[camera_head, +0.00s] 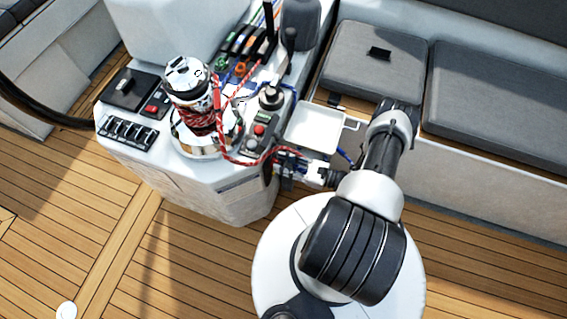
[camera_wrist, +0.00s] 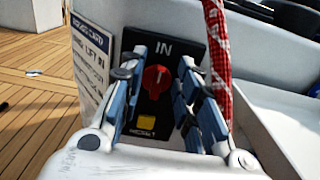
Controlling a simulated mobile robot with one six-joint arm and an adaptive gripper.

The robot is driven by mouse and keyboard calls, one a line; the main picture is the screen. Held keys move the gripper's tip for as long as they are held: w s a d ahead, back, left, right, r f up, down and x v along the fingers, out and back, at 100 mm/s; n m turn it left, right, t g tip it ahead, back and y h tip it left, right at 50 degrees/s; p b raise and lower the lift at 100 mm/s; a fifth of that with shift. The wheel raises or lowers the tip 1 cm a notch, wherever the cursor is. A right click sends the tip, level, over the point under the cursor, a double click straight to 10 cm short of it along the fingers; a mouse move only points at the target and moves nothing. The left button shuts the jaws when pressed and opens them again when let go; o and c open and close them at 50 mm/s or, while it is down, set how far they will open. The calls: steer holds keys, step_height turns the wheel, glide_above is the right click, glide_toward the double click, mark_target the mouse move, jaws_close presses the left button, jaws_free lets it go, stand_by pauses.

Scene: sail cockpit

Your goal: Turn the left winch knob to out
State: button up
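A red winch knob (camera_wrist: 155,79) sits on a black panel (camera_wrist: 168,52) in the wrist view. The word IN is printed above the knob, and a small pale mark shows near its top. A yellow button (camera_wrist: 146,122) lies below, with a partly hidden label under it. My gripper (camera_wrist: 154,72) is open, with one blue-grey finger on each side of the knob; contact cannot be told. In the head view my gripper (camera_head: 288,172) is at the right side of the white console (camera_head: 215,205); the knob panel is hidden there.
A red-flecked rope (camera_wrist: 217,50) hangs just right of my fingers. A printed card (camera_wrist: 88,62) stands left of the panel. In the head view a chrome winch (camera_head: 190,95), a switch box (camera_head: 257,132) and a white tray (camera_head: 315,128) are close to my gripper.

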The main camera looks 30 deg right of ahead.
steer(key=shift+w, duration=0.1)
steer(key=shift+c, duration=0.4)
jaws_close()
